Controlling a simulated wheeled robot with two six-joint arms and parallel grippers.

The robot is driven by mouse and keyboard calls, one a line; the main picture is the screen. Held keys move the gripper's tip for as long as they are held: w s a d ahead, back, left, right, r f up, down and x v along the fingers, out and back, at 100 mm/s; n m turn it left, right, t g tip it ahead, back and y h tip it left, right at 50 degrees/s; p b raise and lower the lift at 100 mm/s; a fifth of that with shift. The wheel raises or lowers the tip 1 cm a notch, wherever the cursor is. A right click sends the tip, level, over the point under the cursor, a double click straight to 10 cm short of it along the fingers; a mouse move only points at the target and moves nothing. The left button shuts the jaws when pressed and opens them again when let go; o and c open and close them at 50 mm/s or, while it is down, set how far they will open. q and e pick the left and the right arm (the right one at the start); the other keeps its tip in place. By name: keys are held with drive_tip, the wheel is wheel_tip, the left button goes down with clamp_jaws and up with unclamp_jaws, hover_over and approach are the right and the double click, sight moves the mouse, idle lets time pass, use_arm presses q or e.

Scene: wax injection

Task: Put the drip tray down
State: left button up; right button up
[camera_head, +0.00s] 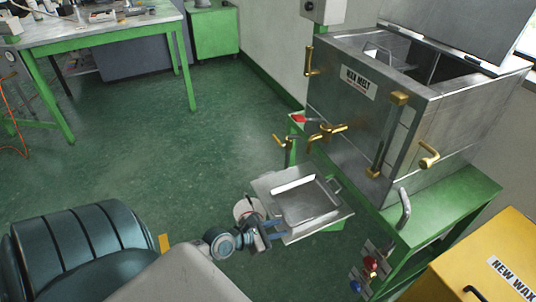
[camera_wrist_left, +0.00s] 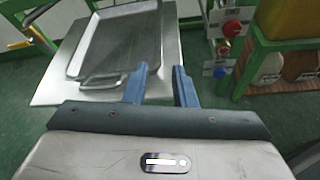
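The drip tray (camera_head: 306,202) is a shallow grey metal pan with a loop handle at each end. It appears to lie on a flat square metal plate (camera_head: 268,187) below the brass taps. In the left wrist view the tray (camera_wrist_left: 118,45) is at the upper left, its near handle just left of my fingers. My left gripper (camera_head: 278,232) is at the plate's near edge. Its two blue fingers are apart with nothing visible between them in the left wrist view (camera_wrist_left: 160,88). The handle is outside the fingers. My right gripper is not in view.
The steel wax melt tank (camera_head: 345,115) stands on a green bench (camera_head: 450,205) at the right, with brass taps (camera_head: 318,136) reaching over the tray area. A yellow new wax box (camera_head: 480,262) is at lower right. Green floor (camera_head: 150,150) is clear at left.

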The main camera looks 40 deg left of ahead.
use_arm(q)
drive_tip(key=s+d+f+m+g+y, duration=0.2)
drive_tip(key=s+f+m+g, duration=0.3)
drive_tip(key=s+f+m, duration=0.4)
drive_tip(key=s+d+f+m+g+y, duration=0.2)
drive_tip(key=s+f+m+g, duration=0.3)
drive_tip(key=m, duration=1.6)
drive_tip(key=s+f, duration=0.4)
drive_tip(key=f, duration=0.1)
drive_tip(key=shift+d+g+y, duration=0.2)
drive_tip(key=shift+g+y, duration=0.2)
